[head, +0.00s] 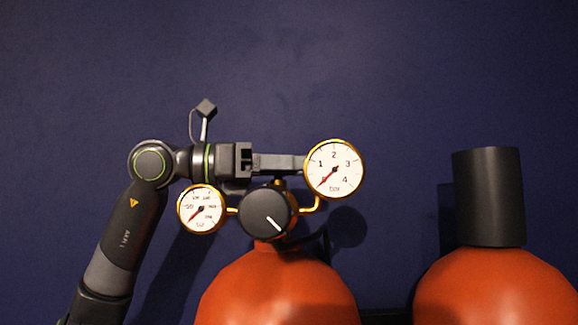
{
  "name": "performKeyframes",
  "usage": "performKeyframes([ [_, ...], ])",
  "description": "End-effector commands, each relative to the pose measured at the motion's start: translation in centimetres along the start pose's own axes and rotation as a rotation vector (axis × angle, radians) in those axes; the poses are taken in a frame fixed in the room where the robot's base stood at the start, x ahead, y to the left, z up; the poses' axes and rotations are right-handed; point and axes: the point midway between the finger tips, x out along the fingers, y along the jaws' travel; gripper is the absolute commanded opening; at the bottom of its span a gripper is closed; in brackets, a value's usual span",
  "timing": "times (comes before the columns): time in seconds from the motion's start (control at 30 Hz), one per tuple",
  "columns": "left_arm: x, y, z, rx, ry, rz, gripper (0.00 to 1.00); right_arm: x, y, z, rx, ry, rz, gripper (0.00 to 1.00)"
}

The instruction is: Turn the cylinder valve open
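An orange cylinder (272,290) stands at the bottom centre, cut off by the picture's lower edge. On its top sits a black round knob (262,208) with a white line pointing to the lower right. A small brass-rimmed gauge (201,209) is left of the knob and a larger one (334,170) is at the upper right. Both red needles point to the lower left. My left gripper (295,164) reaches in from the left, just above and behind the knob. Its fingertips are hidden behind the larger gauge, and its opening cannot be made out. My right gripper is out of view.
A second orange cylinder (497,290) with a tall black cap (489,197) stands at the right. A dark blue wall (420,70) fills the background. The space above the gauges and between the larger gauge and the black cap is clear.

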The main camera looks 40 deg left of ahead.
Motion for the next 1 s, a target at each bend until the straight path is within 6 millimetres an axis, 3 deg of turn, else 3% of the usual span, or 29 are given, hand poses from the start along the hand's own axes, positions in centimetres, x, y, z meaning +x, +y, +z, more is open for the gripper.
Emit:
performKeyframes([
  [0.1, 0.0, 0.0, 0.0, 0.0, 0.0, 0.0, 0.26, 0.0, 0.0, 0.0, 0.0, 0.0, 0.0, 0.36],
  [0.37, -0.1, 0.2, 0.3, 0.003, 0.006, 0.099, 0.26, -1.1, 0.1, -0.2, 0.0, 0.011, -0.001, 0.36],
  [0.7, -0.1, 0.6, 0.2, 0.002, 0.006, 0.353, 0.26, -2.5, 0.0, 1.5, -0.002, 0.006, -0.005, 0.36],
  [1.0, -0.1, 0.6, 0.0, -0.001, -0.002, 0.396, 0.26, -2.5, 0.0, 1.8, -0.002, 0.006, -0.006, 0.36],
])
